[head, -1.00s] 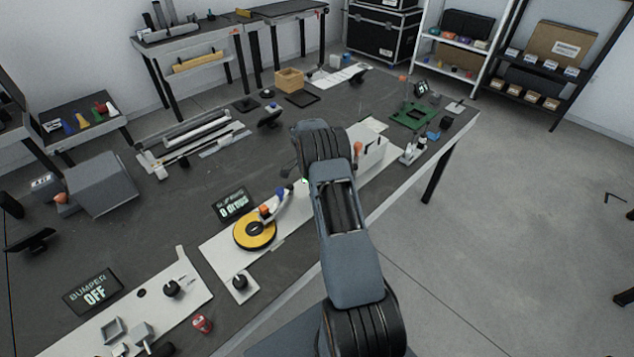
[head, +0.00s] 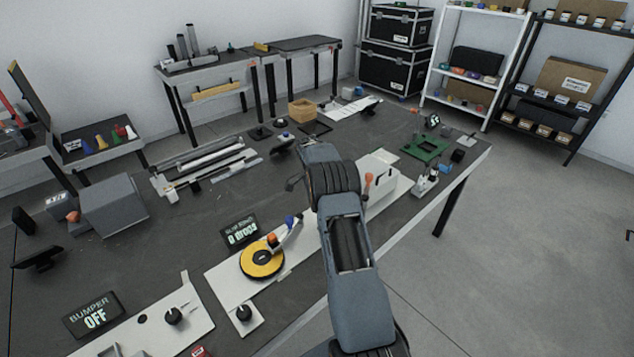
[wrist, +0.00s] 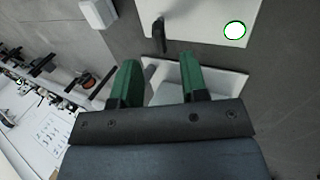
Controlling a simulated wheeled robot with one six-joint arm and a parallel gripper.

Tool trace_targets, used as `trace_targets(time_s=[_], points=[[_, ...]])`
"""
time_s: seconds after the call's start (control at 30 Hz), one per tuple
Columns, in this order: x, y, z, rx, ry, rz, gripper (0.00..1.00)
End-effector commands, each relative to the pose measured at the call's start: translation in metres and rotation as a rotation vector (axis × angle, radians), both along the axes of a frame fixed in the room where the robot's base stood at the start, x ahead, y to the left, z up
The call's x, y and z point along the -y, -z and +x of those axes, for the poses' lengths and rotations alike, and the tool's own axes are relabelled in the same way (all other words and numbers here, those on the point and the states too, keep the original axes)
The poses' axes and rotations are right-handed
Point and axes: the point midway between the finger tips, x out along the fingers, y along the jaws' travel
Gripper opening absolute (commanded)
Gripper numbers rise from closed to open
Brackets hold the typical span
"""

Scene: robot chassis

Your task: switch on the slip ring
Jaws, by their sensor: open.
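The slip ring (head: 262,262) is a yellow disc with a dark centre on a pale plate (head: 225,283), with an orange-and-blue arm piece (head: 285,232) at its upper right. Its small display (head: 240,232) reads "0 drops". A black knob (head: 244,313) sits on a white square at the plate's near end. In the wrist view my gripper (wrist: 160,75) has two green fingers standing apart with no object held between them. In the head view my own arm hides the gripper.
The wrist view shows a pale panel (wrist: 205,18) with a dark lever (wrist: 159,33) and a green-rimmed white disc (wrist: 234,30) beyond the fingers. A bumper display (head: 95,315) reads "OFF". A white block with an orange-topped lever (head: 368,180) stands right of my arm.

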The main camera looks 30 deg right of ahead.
Motion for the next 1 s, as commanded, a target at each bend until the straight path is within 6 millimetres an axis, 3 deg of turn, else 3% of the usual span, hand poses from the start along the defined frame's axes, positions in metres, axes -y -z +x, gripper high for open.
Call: trace_targets(time_s=[0.2, 0.4, 1.0], points=[[-0.004, -0.04, 0.02, 0.002, 0.0, -0.001, 0.4], [-0.005, -0.062, 0.029, 0.0, -0.001, 0.0, 0.4], [-0.007, -0.075, 0.034, -0.001, 0.0, 0.001, 0.4]])
